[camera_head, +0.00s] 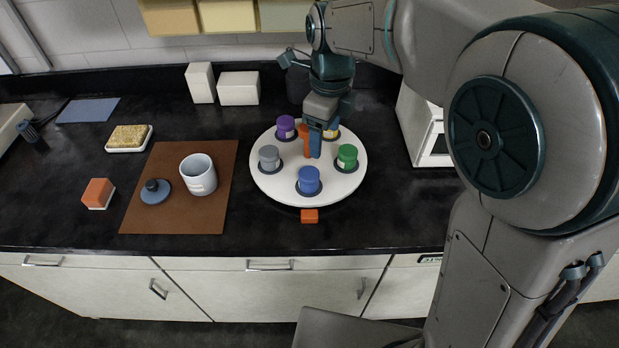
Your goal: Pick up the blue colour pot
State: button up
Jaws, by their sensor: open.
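The blue colour pot (309,181) stands upright at the front of a round white turntable (262,185) on the black counter. My gripper (310,154) points down over the middle of the turntable, behind the blue pot. Its orange finger and blue finger show side by side with a small gap, and nothing shows held between them. The gripper appears apart from the blue pot. The fingers' exact height above the turntable is hard to tell.
Purple (285,127), grey (268,158), green (347,157) and partly hidden yellow (332,131) pots ring the turntable. An orange block (310,216) is at its front edge. A white mug (198,175) stands on a brown mat (222,215) to the left. A white appliance (423,130) is right.

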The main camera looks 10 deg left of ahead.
aim_at(307, 172)
jog(key=a+f, duration=0.1)
jog(key=f, duration=0.3)
jog(key=a+f+m, duration=0.1)
jog(key=f, duration=0.4)
jog(key=a+f+m, duration=0.1)
jog(key=f, duration=0.4)
jog(key=shift+a+f+p, duration=0.2)
jog(key=shift+a+p, duration=0.05)
jog(key=shift+p, duration=0.05)
jog(key=c, duration=1.1)
